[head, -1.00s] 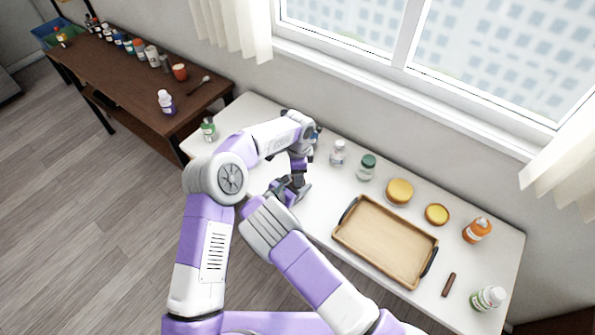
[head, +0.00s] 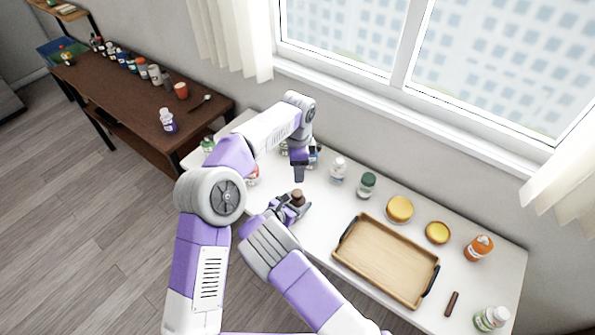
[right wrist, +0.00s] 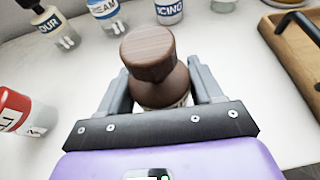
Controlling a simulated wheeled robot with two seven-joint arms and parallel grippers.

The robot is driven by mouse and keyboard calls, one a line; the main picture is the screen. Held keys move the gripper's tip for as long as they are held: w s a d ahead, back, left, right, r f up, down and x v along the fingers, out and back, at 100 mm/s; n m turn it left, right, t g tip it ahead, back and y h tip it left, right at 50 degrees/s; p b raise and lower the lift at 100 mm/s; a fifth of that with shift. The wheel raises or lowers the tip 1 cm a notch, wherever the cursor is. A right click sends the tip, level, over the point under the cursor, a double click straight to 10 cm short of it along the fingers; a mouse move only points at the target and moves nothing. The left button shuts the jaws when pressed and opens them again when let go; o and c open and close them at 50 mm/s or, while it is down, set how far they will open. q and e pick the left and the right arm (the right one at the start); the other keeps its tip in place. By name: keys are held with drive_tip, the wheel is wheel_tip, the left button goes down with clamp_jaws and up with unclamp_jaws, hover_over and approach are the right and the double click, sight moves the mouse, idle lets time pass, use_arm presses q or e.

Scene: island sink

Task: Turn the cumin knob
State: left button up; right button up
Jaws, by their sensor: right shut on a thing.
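A brown bottle with a wood-brown round cap (right wrist: 148,54) stands upright between the fingers of my right gripper (right wrist: 160,82) in the right wrist view. The right gripper is shut on its body, and the cap is uncovered. Its label is mostly hidden, so I cannot read whether it is cumin. In the head view the brown cap (head: 297,197) shows in the right gripper (head: 291,208), over the white table left of the tray. My left gripper (head: 299,174) points down just above and beyond the cap, apart from it. Whether its fingers are open is unclear.
A wooden tray (head: 385,262) with dark handles lies to the right. A red-and-white container (right wrist: 24,112) is left of the gripper. The white table has bare room between.

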sight(297, 192)
idle(0.3)
use_arm(q)
wheel_tip(297, 192, down, 12)
drive_tip(key=n, duration=0.7)
idle(0.4)
drive_tip(key=shift+c, duration=0.5)
drive_tip(key=c, duration=1)
